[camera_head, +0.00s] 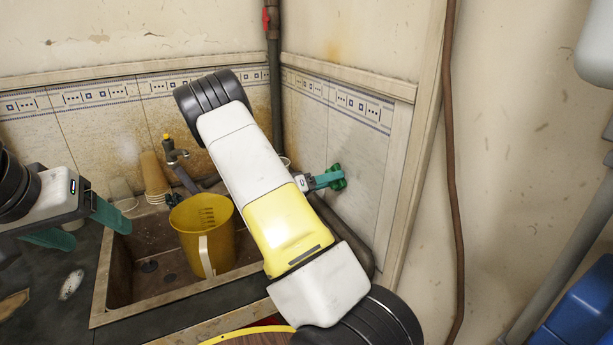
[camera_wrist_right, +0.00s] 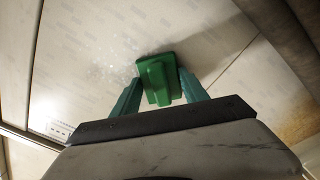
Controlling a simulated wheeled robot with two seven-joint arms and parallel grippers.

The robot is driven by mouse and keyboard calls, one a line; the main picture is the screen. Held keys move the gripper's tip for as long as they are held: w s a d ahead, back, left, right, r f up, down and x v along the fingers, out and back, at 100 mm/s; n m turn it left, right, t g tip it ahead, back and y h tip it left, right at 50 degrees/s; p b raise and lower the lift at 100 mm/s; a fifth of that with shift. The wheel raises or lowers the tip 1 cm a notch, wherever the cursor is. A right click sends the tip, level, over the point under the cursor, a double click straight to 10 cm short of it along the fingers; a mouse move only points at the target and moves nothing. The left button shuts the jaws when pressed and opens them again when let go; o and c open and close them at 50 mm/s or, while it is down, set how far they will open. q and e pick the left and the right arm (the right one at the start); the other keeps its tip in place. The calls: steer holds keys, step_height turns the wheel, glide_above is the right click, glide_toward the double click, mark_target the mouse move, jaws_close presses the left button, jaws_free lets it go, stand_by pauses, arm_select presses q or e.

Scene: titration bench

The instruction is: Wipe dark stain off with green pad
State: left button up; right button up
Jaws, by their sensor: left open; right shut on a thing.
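The green pad (camera_head: 338,178) is in my right gripper (camera_head: 324,181), against or very close to the tiled side wall right of the sink. In the right wrist view the green pad (camera_wrist_right: 158,78) sits between the teal fingers, its face toward the pale tiles; whitish specks like suds (camera_wrist_right: 112,72) show on the tiles left of it. I make out no dark stain on these tiles; any part behind the pad or my arm is hidden. My left gripper (camera_head: 82,228) is open and empty over the counter, left of the sink.
A yellow jug (camera_head: 190,222) stands in the brown sink (camera_head: 115,290). A small white oval item (camera_head: 71,284) lies on the dark counter (camera_head: 40,270). My right arm crosses the middle of the head view.

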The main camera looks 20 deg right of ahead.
mark_target(337, 167)
steer(key=shift+s, duration=1.8)
steer(key=shift+s+d, duration=0.15)
steer(key=shift+s, duration=1.15)
steer(key=shift+s+d, duration=0.2)
steer(key=shift+s, duration=1.05)
steer(key=shift+s+d, duration=0.15)
steer(key=shift+s, duration=1.15)
steer(key=shift+a+r, duration=0.1)
steer(key=shift+r, duration=0.9)
steer(key=shift+w, duration=2.15)
steer(key=shift+w+a, duration=0.15)
steer(key=shift+w, duration=1.05)
steer(key=shift+w+a, duration=0.2)
steer(key=shift+w, duration=0.95)
steer(key=shift+w+a, duration=0.15)
steer(key=shift+w, duration=1.05)
steer(key=shift+d+r, duration=0.15)
steer(key=shift+r, duration=0.8)
steer(key=shift+s+d, duration=0.15)
steer(key=shift+s, duration=1.75)
steer(key=shift+s+d, duration=0.2)
steer(key=shift+s, duration=1.7)
steer(key=shift+s+d, duration=0.15)
steer(key=shift+s, duration=1.75)
